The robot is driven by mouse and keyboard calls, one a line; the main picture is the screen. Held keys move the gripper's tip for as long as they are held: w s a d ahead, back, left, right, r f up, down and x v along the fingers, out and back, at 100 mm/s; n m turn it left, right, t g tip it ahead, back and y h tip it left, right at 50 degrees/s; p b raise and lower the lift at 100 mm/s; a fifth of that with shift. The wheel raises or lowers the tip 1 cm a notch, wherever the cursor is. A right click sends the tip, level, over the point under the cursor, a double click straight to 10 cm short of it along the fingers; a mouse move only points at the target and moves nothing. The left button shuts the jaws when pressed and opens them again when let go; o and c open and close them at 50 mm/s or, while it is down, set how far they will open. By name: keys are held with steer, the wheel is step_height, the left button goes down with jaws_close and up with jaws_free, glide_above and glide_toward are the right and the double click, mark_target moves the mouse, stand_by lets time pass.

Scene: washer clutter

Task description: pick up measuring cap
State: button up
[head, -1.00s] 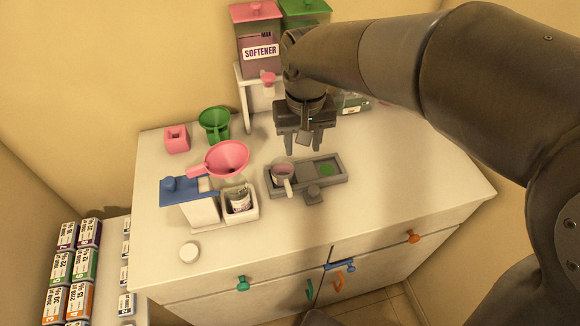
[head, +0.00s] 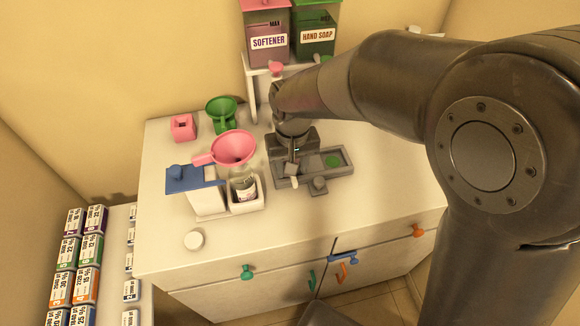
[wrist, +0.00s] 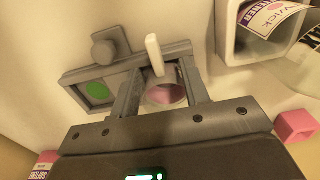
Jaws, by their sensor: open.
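The measuring cap (wrist: 166,94), a small pale cup with a pinkish inside and a white handle, sits in one end of a grey tray (head: 341,170). In the head view my gripper mostly hides it, and its handle (head: 292,182) sticks out toward the front. My gripper (head: 284,168) is open and lowered over this end of the tray. In the wrist view its fingers (wrist: 158,88) stand on either side of the cup. I cannot tell whether they touch it.
A bottle (head: 243,182) with a pink funnel (head: 233,147) above it stands in a white holder, left of the tray. A blue-topped dispenser (head: 205,200), green funnel (head: 222,110) and pink block (head: 183,127) are further left.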

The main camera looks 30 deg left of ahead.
steer(key=shift+f, duration=0.4)
jaws_close()
stand_by(0.4)
